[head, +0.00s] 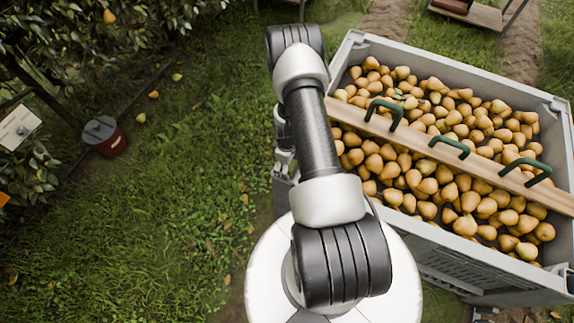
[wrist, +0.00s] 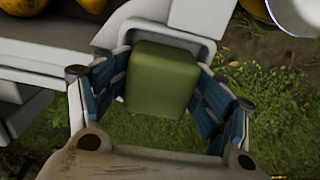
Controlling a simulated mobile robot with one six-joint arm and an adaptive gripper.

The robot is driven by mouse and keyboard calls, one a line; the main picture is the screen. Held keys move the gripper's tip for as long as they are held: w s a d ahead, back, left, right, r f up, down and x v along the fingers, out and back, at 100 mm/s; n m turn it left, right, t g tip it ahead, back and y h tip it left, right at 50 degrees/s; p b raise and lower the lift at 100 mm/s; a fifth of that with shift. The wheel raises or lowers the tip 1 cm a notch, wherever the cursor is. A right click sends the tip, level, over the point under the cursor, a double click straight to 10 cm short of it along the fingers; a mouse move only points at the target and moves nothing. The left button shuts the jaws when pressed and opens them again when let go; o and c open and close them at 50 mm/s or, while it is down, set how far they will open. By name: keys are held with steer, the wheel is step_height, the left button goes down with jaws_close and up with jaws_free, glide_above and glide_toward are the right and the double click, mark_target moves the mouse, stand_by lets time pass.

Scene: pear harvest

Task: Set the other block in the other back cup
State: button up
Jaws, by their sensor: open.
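A green block (wrist: 160,75) shows in the middle of the wrist view. A pale grey cup-like holder (wrist: 108,32) borders it behind and on both sides; how deep the block sits in it cannot be told. My gripper (wrist: 160,88) is open, with a blue-padded finger on each side of the block. Small gaps seem to show beside the block, but contact low down is unclear.
In the head view a large grey bin (head: 440,52) full of pears (head: 420,180) stands at right. A wooden board (head: 410,135) with green handles lies across it. A red bucket (head: 108,140) with a dark lid stands at left. Open grass lies between the bucket and my arm.

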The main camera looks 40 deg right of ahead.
steer(key=shift+s+a, duration=0.1)
steer(key=shift+s, duration=0.05)
steer(key=w+a+r+m+t+p, duration=0.1)
steer(key=a+r+p, duration=0.15)
steer(key=r, duration=1.15)
steer(key=w+a+r+p, duration=0.15)
steer(key=a+r, duration=0.25)
steer(key=r, duration=1)
steer(key=w+a+r+m+t+p, duration=0.15)
steer(key=a+r, duration=0.25)
steer(key=r, duration=1)
steer(key=s+a+r+t, duration=0.1)
steer(key=s+a+r, duration=0.7)
steer(key=r, duration=0.4)
steer(key=s+a+r+m, duration=0.1)
steer(key=s+a+r, duration=0.1)
steer(key=s, duration=0.3)
steer(key=s+a+r+m+t, duration=0.1)
steer(key=s+a+r, duration=0.1)
steer(key=s, duration=0.3)
steer(key=shift+s+a, duration=0.25)
steer(key=shift+a, duration=0.25)
